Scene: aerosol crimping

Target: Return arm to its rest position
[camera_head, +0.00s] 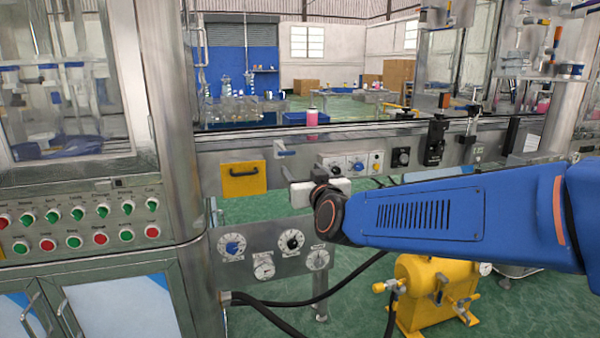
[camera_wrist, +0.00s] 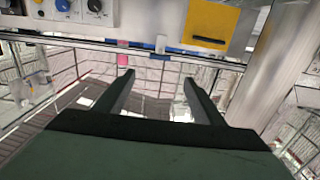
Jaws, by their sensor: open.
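My blue arm reaches in from the right in the head view, across the front of the conveyor machine. My gripper (camera_wrist: 158,88) shows in the wrist view as two dark fingers spread wide apart, with nothing between them. In the head view its fingers are largely hidden behind my dark wrist joint. A pink can (camera_head: 312,122) stands upright on the conveyor (camera_head: 250,135), apart from my gripper. A pink thing (camera_wrist: 123,60), probably the same can, shows beyond the left fingertip in the wrist view.
A steel cabinet with buttons and knobs (camera_head: 85,230) stands at the left. A yellow panel (camera_head: 243,179) and a gauge plate (camera_head: 272,255) are on the machine front. A yellow tank (camera_head: 428,295) and dark hoses (camera_head: 275,302) lie below my arm. Green floor (camera_head: 350,285) shows between them.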

